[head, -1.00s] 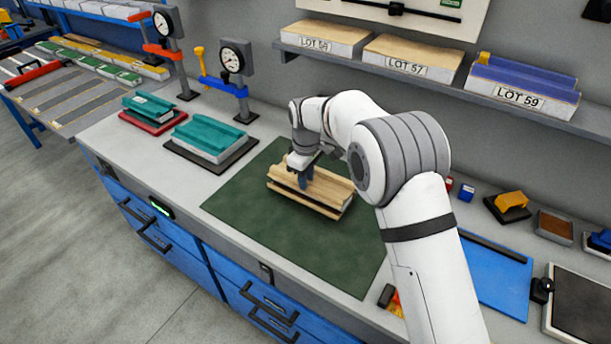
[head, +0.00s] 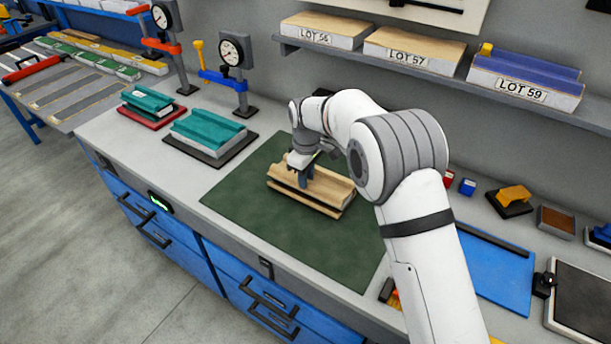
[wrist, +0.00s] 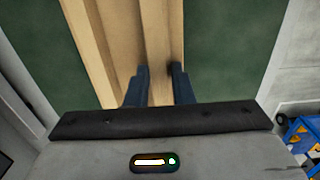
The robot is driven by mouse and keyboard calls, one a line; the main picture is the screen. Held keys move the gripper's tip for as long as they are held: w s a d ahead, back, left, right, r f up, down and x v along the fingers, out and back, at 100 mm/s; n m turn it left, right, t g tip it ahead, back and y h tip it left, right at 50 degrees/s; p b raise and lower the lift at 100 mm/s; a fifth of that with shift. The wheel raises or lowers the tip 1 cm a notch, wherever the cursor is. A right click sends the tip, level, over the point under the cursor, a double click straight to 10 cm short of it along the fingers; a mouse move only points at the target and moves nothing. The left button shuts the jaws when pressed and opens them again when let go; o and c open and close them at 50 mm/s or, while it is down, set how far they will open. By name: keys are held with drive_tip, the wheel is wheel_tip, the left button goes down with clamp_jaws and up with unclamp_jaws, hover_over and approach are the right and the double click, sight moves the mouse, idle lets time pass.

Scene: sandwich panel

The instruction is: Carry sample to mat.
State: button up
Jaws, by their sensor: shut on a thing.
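The sample is a tan, wood-coloured ribbed panel (head: 322,188) with a raised rib along its middle. It sits at the green mat (head: 275,240), over the mat's upper middle part; I cannot tell whether it touches the mat. My gripper (head: 305,180) is above it, pointing down, with its fingers on either side of the raised rib. In the wrist view my two dark fingers (wrist: 159,78) are shut on the rib, and the panel (wrist: 120,40) runs away from me with green mat (wrist: 225,45) on both sides.
Two teal-topped samples stand on a red base (head: 150,118) and a dark base (head: 175,150) at left. Dial gauges (head: 233,52) stand behind them. A shelf (head: 430,78) with lot-labelled panels runs along the wall. A blue board (head: 495,270) and small blocks lie at right.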

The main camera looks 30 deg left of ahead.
drive_tip(key=shift+f, duration=0.3)
drive_tip(key=o, duration=1)
wheel_tip(320, 180, up, 7)
drive_tip(key=shift+r+b, duration=0.15)
drive_tip(key=shift+b, duration=0.7)
drive_tip(key=shift+d+r, duration=0.1)
drive_tip(key=shift+r, duration=0.2)
